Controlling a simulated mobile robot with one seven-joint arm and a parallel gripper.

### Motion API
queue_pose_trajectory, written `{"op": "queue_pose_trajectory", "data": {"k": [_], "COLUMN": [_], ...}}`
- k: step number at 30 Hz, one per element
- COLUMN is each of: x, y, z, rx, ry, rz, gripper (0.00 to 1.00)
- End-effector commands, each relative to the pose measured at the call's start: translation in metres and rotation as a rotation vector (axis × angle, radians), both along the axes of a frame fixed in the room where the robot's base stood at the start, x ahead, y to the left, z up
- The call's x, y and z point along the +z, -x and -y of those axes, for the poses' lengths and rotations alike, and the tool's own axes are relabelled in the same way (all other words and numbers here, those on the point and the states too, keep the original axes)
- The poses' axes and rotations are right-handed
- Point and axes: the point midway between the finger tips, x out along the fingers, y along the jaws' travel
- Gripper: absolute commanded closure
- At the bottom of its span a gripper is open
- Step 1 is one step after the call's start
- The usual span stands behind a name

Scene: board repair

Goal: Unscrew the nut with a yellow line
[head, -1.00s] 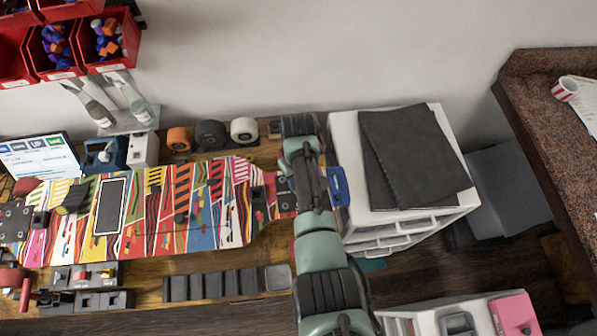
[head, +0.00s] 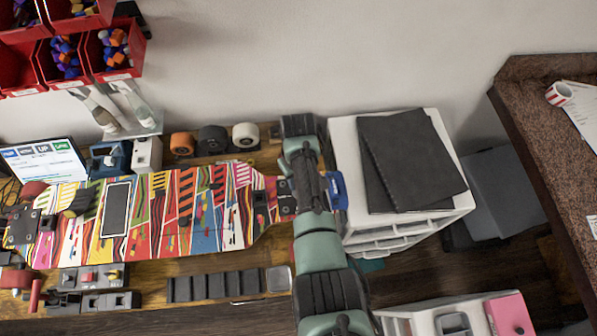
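A skateboard deck (head: 150,222) with a bright multicoloured pattern lies on the wooden bench in the head view. Dark truck hardware shows near its right end (head: 287,196) and its left end (head: 22,226). I cannot make out any nut with a yellow line; nuts are too small here or hidden by my arm. My arm reaches up from the bottom of the picture, over the deck's right end. My gripper's fingers cannot be made out, so I cannot tell if they are open, shut or holding anything.
Orange, dark and white wheels (head: 245,136) stand behind the deck. A dark compartment tray (head: 215,286) lies in front. A white drawer unit (head: 345,135) with dark folders (head: 415,160) stands right of my arm. Red bins (head: 118,70) hang at upper left.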

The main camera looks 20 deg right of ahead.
Motion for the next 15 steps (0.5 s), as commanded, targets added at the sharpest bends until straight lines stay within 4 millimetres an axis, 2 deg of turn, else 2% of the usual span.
{"op": "queue_pose_trajectory", "data": {"k": [3,15], "x": [0.014,0.046], "y": [0.000,0.000], "z": [0.000,0.000], "rx": [0.000,0.000], "ry": [0.000,0.000], "rz": [0.000,0.000], "gripper": [1.00,1.00]}}
